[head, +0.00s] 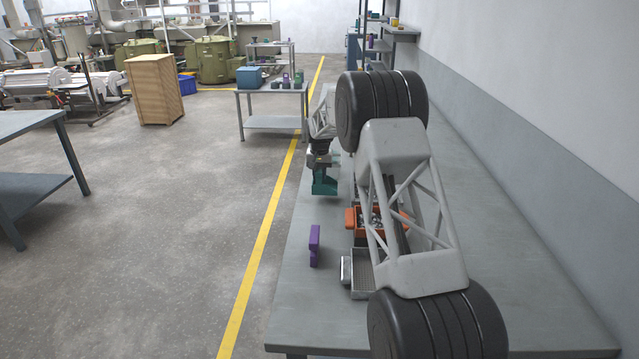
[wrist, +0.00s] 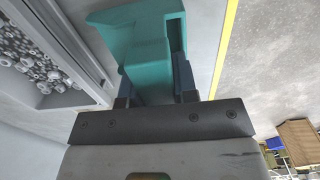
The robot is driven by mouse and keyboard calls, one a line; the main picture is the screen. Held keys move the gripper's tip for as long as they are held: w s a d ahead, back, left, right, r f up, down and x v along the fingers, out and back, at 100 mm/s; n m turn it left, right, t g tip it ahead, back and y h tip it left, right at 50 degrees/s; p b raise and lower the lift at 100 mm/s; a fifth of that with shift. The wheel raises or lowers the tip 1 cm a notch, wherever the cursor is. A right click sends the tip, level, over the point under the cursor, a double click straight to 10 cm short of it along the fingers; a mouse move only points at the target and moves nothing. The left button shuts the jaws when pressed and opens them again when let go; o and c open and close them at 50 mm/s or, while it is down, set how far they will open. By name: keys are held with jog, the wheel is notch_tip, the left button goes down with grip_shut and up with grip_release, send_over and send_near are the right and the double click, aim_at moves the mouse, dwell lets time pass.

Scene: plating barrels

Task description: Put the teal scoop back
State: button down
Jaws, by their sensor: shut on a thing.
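The teal scoop (head: 325,183) is in my gripper (head: 321,165), over the left side of the long grey table in the head view. In the wrist view the teal scoop (wrist: 148,45) sits between the two dark fingers of my gripper (wrist: 158,88), which are shut on it. Whether the scoop touches the table is hard to tell. A grey tray of small metal parts (wrist: 40,65) lies to the left of the scoop in the wrist view.
A purple object (head: 314,245) stands near the table's left edge. An orange bin of metal parts (head: 354,219) and a metal tray (head: 361,270) are partly hidden behind my arm. The table's right side (head: 530,270) is clear.

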jog(key=shift+f, duration=1.85)
jog(key=shift+f, duration=0.15)
jog(key=c, duration=0.9)
grip_release()
notch_tip(320, 180, up, 12)
jog(key=shift+r, duration=0.15)
